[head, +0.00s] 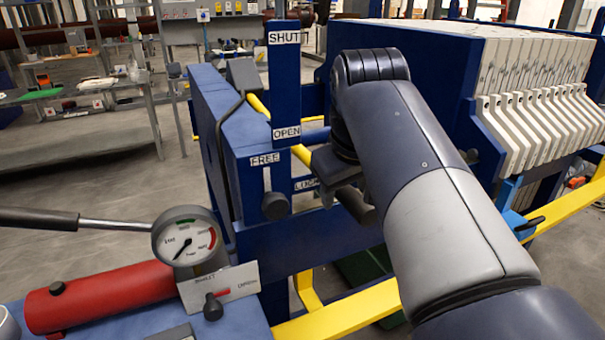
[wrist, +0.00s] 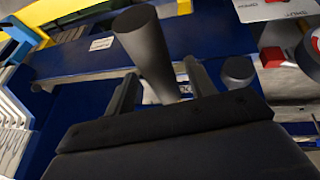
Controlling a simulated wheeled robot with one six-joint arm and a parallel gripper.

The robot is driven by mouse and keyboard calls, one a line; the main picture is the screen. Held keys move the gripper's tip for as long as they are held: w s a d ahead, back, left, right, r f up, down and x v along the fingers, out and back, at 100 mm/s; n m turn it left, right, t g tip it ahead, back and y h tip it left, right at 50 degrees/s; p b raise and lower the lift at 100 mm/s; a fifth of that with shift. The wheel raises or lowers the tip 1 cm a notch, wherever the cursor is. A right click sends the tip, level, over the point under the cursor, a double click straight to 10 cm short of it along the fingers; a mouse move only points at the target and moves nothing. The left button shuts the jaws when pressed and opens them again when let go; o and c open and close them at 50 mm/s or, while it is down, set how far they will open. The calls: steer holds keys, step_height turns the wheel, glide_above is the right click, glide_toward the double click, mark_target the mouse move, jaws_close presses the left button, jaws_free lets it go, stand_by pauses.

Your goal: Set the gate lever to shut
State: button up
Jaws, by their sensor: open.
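The gate lever's dark cylindrical grip (head: 357,205) is low beside the blue post, below the OPEN label (head: 287,132). The SHUT label (head: 285,38) is at the top of the post. In the wrist view the grip (wrist: 145,48) stands between the two fingers of my gripper (wrist: 160,72), tilted, with its round end toward the camera. My gripper is open around it; the fingers do not look closed on it. In the head view my arm covers part of the gripper and the lever's shaft.
A second knob (head: 275,205) hangs under the FREE label (head: 265,159), close to my gripper; it also shows in the wrist view (wrist: 237,70). A pressure gauge (head: 187,240) and red cylinder (head: 95,297) are at lower left. White filter plates (head: 535,70) are at right.

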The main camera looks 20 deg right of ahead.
jaws_close()
stand_by(0.4)
steer(key=shift+r, duration=0.1)
